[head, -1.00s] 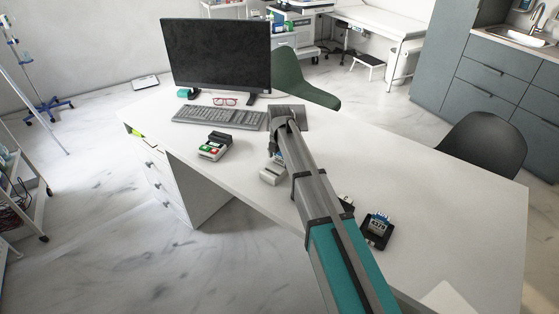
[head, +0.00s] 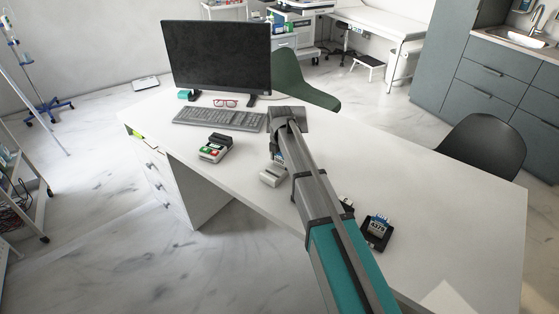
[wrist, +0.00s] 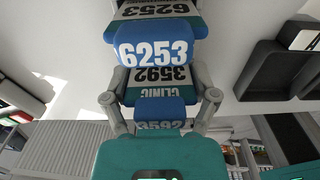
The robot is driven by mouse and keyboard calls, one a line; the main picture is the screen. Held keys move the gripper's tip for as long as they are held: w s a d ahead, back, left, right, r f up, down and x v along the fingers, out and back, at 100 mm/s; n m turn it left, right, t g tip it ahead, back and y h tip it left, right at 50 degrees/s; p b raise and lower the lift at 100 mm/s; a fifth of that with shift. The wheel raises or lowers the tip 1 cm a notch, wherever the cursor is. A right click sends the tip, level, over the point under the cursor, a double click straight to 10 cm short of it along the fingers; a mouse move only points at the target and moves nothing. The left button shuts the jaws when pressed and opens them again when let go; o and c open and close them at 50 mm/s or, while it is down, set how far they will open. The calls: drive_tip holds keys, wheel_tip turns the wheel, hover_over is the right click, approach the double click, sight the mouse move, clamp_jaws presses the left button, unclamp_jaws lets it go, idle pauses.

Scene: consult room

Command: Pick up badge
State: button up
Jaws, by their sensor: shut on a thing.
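A badge (wrist: 153,46) with a blue tab marked 6253 is at my fingertips in the wrist view. My gripper (wrist: 160,72) appears shut on its sides; the badge hides the very tips. A second badge (wrist: 158,92), marked 3592, shows smaller between my fingers, seemingly behind or below the first. In the head view my gripper (head: 280,155) points down over a small pale holder (head: 270,177) on the white desk; a bit of blue shows there. Another badge (head: 378,226) sits in a dark tray (head: 374,243) to the right.
A card terminal (head: 215,147) stands left of my gripper on the desk (head: 440,215). The keyboard (head: 219,118), red glasses (head: 226,103) and monitor (head: 216,56) are behind. A dark tray (wrist: 280,65) shows at right in the wrist view. The desk's right part is mostly clear.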

drive_tip(key=shift+r+p, duration=0.65)
drive_tip(key=shift+r, duration=0.15)
drive_tip(key=s+d+r+p, duration=0.6)
drive_tip(key=s+r+p, duration=0.4)
drive_tip(key=s, duration=0.2)
drive_tip(key=shift+s+d+r+p, duration=0.15)
drive_tip(key=shift+s+r+p, duration=0.1)
drive_tip(key=shift+r+p, duration=0.1)
